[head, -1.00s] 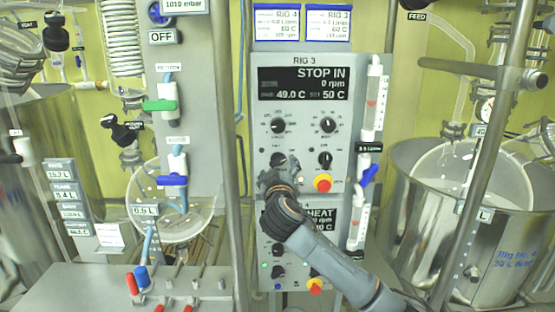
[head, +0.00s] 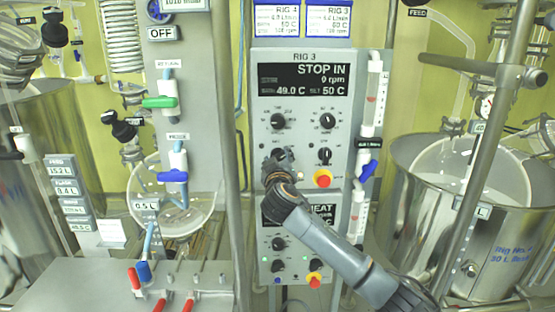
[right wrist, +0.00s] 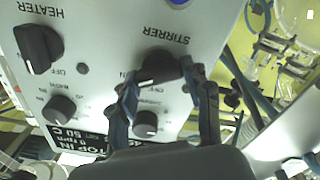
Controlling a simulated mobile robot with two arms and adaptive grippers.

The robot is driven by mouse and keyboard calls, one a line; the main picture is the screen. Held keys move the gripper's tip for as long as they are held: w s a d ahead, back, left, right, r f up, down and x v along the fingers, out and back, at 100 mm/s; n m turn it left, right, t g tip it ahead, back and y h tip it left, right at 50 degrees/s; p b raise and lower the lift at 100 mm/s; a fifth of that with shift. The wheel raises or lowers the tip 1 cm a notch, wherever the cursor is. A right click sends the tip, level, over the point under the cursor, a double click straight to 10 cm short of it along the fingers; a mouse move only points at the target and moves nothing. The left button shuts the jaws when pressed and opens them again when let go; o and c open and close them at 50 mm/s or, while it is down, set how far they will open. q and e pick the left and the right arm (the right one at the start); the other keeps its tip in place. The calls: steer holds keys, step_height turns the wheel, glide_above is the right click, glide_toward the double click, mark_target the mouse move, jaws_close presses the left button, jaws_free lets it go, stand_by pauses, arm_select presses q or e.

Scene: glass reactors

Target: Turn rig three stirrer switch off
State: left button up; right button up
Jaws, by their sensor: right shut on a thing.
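The rig three panel (head: 302,108) is grey, with a dark display (head: 304,79) reading "STOP IN", 0 rpm, 49.0 C and set 50 C. The stirrer switch (right wrist: 160,67) is a black rotary knob under the upside-down "STIRRER" label in the right wrist view. My right gripper (right wrist: 164,77) has one finger on each side of it and is shut on it. In the head view my right gripper (head: 274,164) reaches the panel from below and hides much of the switch. My left gripper is not in view.
The black heater knob (right wrist: 38,48) sits beside the stirrer switch. A red button on a yellow base (head: 323,179) is just right of my gripper. Another panel (head: 295,245) is below, partly behind my arm. A blue-handled valve tube (head: 365,190) stands to the right.

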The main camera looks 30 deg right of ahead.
steer(key=shift+n, duration=0.3)
steer(key=shift+f+n+p, duration=0.15)
steer(key=shift+n+p, duration=3.6)
steer(key=shift+n, duration=1.85)
steer(key=shift+f, duration=0.1)
steer(key=o, duration=1.2)
steer(key=shift+c, duration=0.2)
steer(key=v, duration=1.2)
